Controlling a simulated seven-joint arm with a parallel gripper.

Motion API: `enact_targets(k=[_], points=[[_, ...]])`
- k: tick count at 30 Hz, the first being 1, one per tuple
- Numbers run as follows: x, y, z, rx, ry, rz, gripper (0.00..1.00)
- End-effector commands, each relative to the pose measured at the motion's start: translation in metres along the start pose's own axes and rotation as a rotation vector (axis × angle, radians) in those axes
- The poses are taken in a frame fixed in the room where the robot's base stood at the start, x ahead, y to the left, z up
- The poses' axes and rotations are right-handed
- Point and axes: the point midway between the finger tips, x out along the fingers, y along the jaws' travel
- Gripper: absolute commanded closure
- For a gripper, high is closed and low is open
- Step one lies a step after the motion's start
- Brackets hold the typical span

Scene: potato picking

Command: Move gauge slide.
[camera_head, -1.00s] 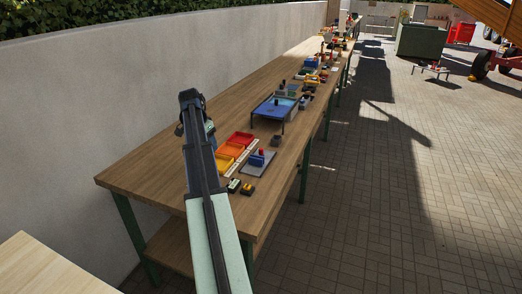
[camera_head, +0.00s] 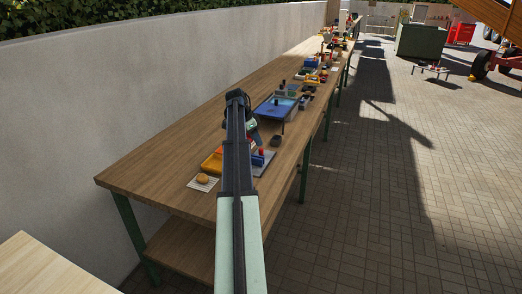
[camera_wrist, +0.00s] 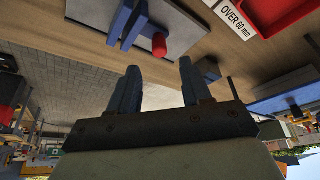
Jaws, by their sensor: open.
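The gauge has blue upright parts (camera_wrist: 124,24) and a red knob (camera_wrist: 159,44) on a grey plate (camera_wrist: 190,22), at the top of the wrist view. In the head view its blue part (camera_head: 258,160) and red knob (camera_head: 262,152) show just right of my arm. I cannot tell which part slides. My gripper (camera_wrist: 159,66) is open, its two dark blue fingers apart with nothing between them. In the wrist view the red knob appears just beyond the gap between the fingertips. In the head view my arm hides part of the plate.
A red tray (camera_wrist: 280,12) with an "OVER 60 mm" label (camera_wrist: 233,18) lies beside the plate. A yellow tray (camera_head: 211,163) and a potato on a white grid (camera_head: 203,181) are left of my arm. A blue tray stand (camera_head: 276,106) is farther along the table (camera_head: 150,170).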

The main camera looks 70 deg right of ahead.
Motion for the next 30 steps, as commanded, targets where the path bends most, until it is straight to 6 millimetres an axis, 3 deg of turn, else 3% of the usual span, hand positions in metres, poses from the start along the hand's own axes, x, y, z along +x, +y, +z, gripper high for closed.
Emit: enact_targets(k=[6, 13, 26, 30], points=[[0.038, 0.0, 0.0, -0.001, -0.001, 0.001, 0.52], [0.062, 0.0, 0.0, -0.001, -0.001, 0.0, 0.52], [0.07, 0.0, 0.0, -0.001, -0.001, 0.0, 0.52], [0.07, 0.0, 0.0, -0.001, -0.001, 0.0, 0.62]])
